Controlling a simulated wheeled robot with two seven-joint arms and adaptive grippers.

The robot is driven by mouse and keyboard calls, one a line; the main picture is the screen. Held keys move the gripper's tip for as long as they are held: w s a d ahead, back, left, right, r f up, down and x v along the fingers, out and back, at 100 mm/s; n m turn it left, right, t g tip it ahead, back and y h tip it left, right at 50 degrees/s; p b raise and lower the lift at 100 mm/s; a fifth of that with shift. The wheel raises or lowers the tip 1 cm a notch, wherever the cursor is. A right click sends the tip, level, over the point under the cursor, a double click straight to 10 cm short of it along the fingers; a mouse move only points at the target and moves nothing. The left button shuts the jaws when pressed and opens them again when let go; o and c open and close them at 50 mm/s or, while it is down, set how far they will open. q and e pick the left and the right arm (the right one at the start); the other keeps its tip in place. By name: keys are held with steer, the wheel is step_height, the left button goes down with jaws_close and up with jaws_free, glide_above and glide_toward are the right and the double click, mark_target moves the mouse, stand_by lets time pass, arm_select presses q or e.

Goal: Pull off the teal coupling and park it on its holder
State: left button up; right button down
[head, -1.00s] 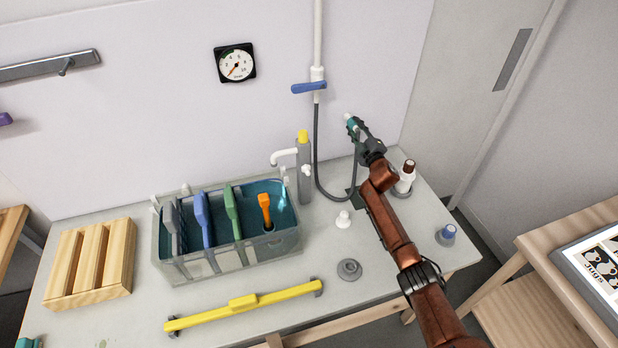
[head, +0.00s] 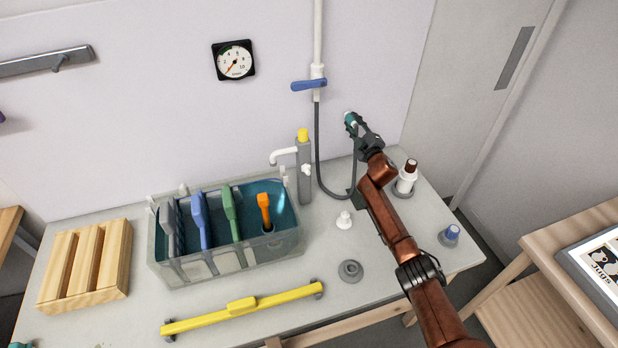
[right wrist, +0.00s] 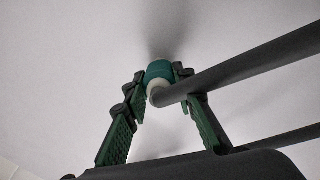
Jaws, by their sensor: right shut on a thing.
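The teal coupling (head: 350,118) is at the wall end of my right arm, above the back right of the table. In the right wrist view the teal coupling (right wrist: 159,71) has a white collar and a dark grey hose (right wrist: 235,65) running from it. My right gripper (head: 354,124) is shut on the coupling, its green fingers on both sides of it, also in the right wrist view (right wrist: 158,82). Whether the coupling touches anything behind it is hidden. A grey ring-shaped piece (head: 350,271) lies on the table; I cannot tell whether it is the holder. My left gripper is not in view.
A blue-handled valve (head: 309,85) sits on the white wall pipe, left of my gripper. A tap post with a yellow cap (head: 304,170), a tub of brushes (head: 225,258) and white bottles (head: 406,178) stand on the table. A yellow bar (head: 243,307) lies in front.

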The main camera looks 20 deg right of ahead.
mark_target(356, 127)
steer(key=c, duration=1.5)
jaws_free()
steer(key=shift+c, duration=0.2)
steer(key=shift+s, duration=0.25)
steer(key=shift+c, duration=0.2)
steer(key=shift+s+p, duration=0.35)
steer(key=shift+p, duration=0.25)
steer(key=shift+s+p, duration=0.3)
steer(key=shift+s, duration=0.05)
steer(key=shift+s+p, duration=0.6)
steer(key=shift+s, duration=0.1)
steer(key=shift+s+p, duration=0.4)
steer(key=shift+s, duration=0.15)
steer(key=shift+f, duration=0.1)
